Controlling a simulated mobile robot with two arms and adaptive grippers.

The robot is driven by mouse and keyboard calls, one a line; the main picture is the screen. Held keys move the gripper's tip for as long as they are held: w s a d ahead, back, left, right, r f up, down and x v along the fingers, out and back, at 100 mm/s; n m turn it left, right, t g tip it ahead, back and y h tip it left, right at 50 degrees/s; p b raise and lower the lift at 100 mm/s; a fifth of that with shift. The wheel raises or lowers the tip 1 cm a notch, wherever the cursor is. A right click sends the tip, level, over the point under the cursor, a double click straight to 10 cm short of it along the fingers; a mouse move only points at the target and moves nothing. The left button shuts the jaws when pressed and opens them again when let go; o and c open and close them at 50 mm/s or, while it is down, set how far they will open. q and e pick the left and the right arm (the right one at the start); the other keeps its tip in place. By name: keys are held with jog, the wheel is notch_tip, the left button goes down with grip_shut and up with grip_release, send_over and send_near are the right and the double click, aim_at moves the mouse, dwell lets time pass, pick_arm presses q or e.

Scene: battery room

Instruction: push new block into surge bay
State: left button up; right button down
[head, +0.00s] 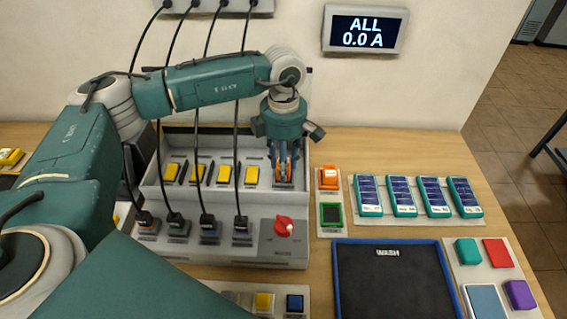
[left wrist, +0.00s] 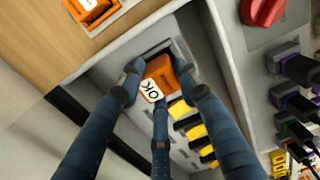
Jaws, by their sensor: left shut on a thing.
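An orange block with a white "OK" label (left wrist: 160,75) is between the fingers of my left gripper (head: 284,168). The gripper points down at the rightmost bay (head: 285,186) of the grey rack (head: 300,222), beside the row of yellow blocks. In the left wrist view the gripper's dark fingers (left wrist: 155,82) close around the orange block at the rack's end bay. How deep the block sits cannot be told. A second orange block (head: 329,178) lies in a small holder right of the rack; it also shows in the left wrist view (left wrist: 92,10). My right gripper is out of view.
Several black cables hang down to plugs (head: 208,222) along the rack's front, near my left arm. A red knob (head: 284,226) is at front right. Teal modules (head: 400,195) and a blue-rimmed mat (head: 338,270) lie to the right. A wall display (head: 364,29) reads "ALL 0.0 A".

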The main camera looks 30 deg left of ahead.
pick_arm(q)
jog(key=shift+f+b, duration=0.5)
jog(key=shift+f, duration=0.1)
jog(key=o, duration=0.9)
jog(key=shift+r+p, duration=0.8)
jog(key=shift+r, duration=0.55)
jog(key=shift+r+p, duration=1.75)
jog(key=shift+r, duration=1.6)
jog(key=shift+r+p, duration=0.4)
jog(key=shift+r, duration=0.35)
